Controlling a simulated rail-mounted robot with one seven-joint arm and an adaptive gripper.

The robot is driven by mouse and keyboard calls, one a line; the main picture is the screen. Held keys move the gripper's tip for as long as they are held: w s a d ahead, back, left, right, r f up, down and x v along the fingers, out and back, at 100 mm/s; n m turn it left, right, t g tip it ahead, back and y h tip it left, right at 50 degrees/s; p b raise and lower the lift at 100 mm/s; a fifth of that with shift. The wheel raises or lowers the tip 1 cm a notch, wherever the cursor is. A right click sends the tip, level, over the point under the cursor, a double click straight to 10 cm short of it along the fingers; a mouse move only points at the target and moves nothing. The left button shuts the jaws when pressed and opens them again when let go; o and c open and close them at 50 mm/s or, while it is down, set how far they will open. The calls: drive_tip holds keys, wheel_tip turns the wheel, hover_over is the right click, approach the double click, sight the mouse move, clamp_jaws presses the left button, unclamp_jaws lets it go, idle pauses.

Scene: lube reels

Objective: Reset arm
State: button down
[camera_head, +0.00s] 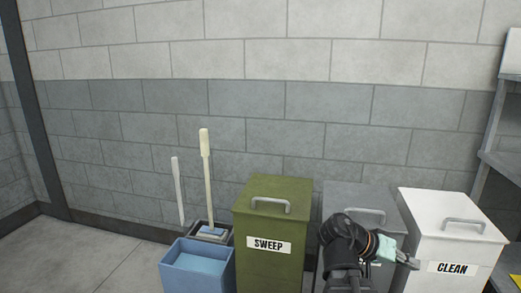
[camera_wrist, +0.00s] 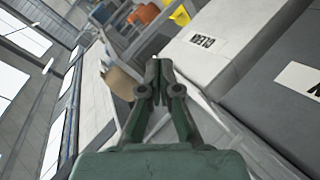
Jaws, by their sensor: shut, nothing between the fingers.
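My gripper (camera_head: 411,261) is in front of the grey bin and points right toward the white bin in the head view. In the wrist view its two fingers (camera_wrist: 159,68) are together at the tips, with nothing between them. My arm hides much of the front of the grey bin (camera_head: 362,197) and most of its label. The wrist view is strongly tilted and shows the white bin (camera_wrist: 218,65) to the right of the fingers.
A green bin labelled SWEEP (camera_head: 269,258) stands left of the grey bin. The white bin (camera_head: 440,262) is labelled CLEAN. A blue bucket (camera_head: 197,275) and long-handled tools (camera_head: 206,175) stand at the left. A shelf (camera_head: 503,165) is at the right. Floor at the far left is clear.

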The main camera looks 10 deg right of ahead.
drive_tip(key=w+a+f+n+y+p, duration=0.1)
drive_tip(key=a+f+n+y+p, duration=0.2)
drive_tip(key=f, duration=0.5)
drive_tip(key=w+a+f+n+t+y+p, duration=0.1)
drive_tip(key=a+f+n+p, duration=0.2)
drive_tip(key=a+f+p, duration=0.4)
drive_tip(key=w+a+f+n+y+p, duration=0.1)
drive_tip(key=a+f+n+y+p, duration=0.15)
drive_tip(key=f, duration=0.55)
drive_tip(key=s+a+f+g+y+p, duration=0.1)
drive_tip(key=s+a+f+y+p, duration=0.1)
drive_tip(key=s+a+f+p, duration=0.2)
drive_tip(key=s+a+f+n+g+y+p, duration=0.1)
drive_tip(key=s+a+f+p, duration=0.3)
drive_tip(key=s+a, duration=0.4)
drive_tip(key=s+a+f+n+g+y+p, duration=0.1)
drive_tip(key=s+a+f+g+y+p, duration=0.1)
drive_tip(key=s+a, duration=0.4)
drive_tip(key=s+f+y+p, duration=0.1)
drive_tip(key=s+f+p, duration=0.1)
drive_tip(key=s, duration=0.3)
drive_tip(key=shift+a+f, duration=0.15)
drive_tip(key=shift+f, duration=0.05)
drive_tip(key=shift+n, duration=0.25)
